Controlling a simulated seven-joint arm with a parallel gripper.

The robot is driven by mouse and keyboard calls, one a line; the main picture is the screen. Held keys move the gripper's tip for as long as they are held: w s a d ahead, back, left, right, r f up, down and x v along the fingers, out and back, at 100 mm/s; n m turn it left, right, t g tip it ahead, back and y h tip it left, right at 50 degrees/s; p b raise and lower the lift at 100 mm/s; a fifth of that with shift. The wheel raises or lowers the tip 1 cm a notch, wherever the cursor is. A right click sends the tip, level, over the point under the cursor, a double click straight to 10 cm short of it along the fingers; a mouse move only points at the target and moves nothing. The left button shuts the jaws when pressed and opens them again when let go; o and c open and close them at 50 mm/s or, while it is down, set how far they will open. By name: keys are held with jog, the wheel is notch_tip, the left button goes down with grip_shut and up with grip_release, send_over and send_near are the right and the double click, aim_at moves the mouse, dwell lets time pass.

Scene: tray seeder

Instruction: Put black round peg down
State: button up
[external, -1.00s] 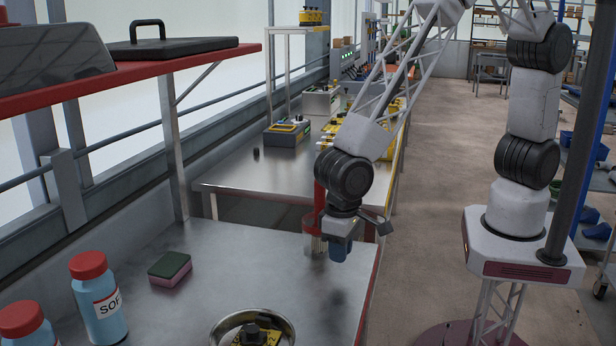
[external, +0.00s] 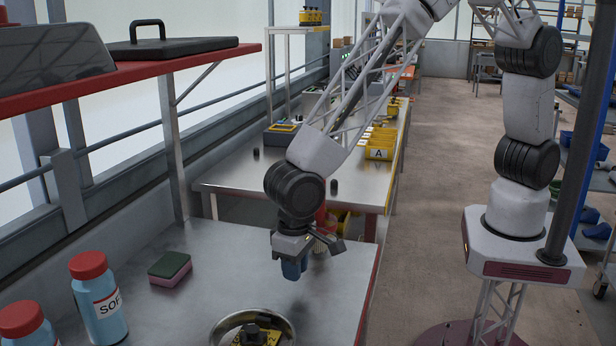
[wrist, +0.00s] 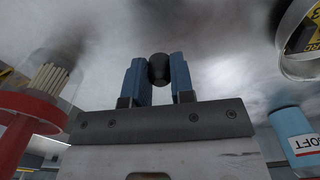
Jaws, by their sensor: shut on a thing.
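The black round peg (wrist: 159,67) sits between the two blue fingers of my gripper (wrist: 158,80) in the wrist view. The gripper is shut on it. In the external view my gripper (external: 294,270) points down over the near metal table (external: 220,260). The peg is hidden by the fingers there. I cannot tell whether it touches the tabletop. Similar small black pieces stand on the far table, one at its left (external: 256,153) and one near its front edge (external: 334,187).
A metal bowl (external: 214,332) holds a yellow and black thing in front of my gripper. A red holder with sticks (wrist: 28,125) stands close by. A sponge (external: 170,268) and red-capped bottles (external: 100,300) are at left. The table between sponge and gripper is clear.

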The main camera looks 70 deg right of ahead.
aim_at(296, 292)
jog(key=shift+f, duration=1.75)
jog(key=shift+f, duration=0.1)
jog(key=o, duration=0.9)
notch_tip(296, 292, up, 12)
jog(key=shift+r, duration=0.1)
dwell(0.4)
